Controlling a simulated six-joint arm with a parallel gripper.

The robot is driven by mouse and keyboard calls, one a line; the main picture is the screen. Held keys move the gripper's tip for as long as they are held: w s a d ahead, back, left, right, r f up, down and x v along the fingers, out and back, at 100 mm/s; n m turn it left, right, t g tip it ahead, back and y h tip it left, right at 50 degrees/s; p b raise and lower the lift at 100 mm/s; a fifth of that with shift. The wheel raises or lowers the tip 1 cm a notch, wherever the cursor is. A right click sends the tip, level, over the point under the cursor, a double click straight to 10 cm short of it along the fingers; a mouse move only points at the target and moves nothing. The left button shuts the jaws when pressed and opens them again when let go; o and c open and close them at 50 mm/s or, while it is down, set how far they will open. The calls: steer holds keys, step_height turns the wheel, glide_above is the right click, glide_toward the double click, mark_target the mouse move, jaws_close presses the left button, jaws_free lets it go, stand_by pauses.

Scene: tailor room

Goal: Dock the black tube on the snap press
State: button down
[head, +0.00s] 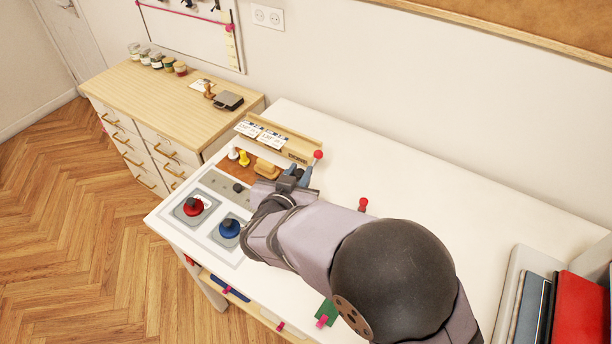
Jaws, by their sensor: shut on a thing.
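My gripper (299,176) is over the left part of the white table, at the end of my grey arm. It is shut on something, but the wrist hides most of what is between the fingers. I cannot make out a black tube for sure. A small dark round piece (238,187) sits on a grey-green strip left of the gripper. A red ball (318,155) on a short stem shows just beyond the fingers. Whether it belongs to the snap press, I cannot tell. A red knob piece (193,207) and a blue knob piece (229,229) stand on square grey pads nearby.
Another red-topped post (363,204) stands right of my arm. Books (580,308) fill the right edge. The table's back middle is clear.

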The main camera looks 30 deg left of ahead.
steer(key=shift+f, duration=0.2)
step_height(320, 180, down, 5)
steer(key=b, duration=0.6)
steer(key=shift+f, duration=0.2)
steer(key=shift+p, duration=0.6)
stand_by(1.1)
steer(key=shift+f+b, duration=0.35)
steer(key=shift+f, duration=0.25)
stand_by(0.4)
steer(key=c, duration=1.9)
jaws_free()
steer(key=shift+o, duration=0.4)
steer(key=shift+s+r, duration=0.1)
steer(key=shift+p+v, duration=0.6)
steer(key=shift+v, duration=0.25)
steer(key=p+v, duration=0.5)
steer(key=v, duration=0.4)
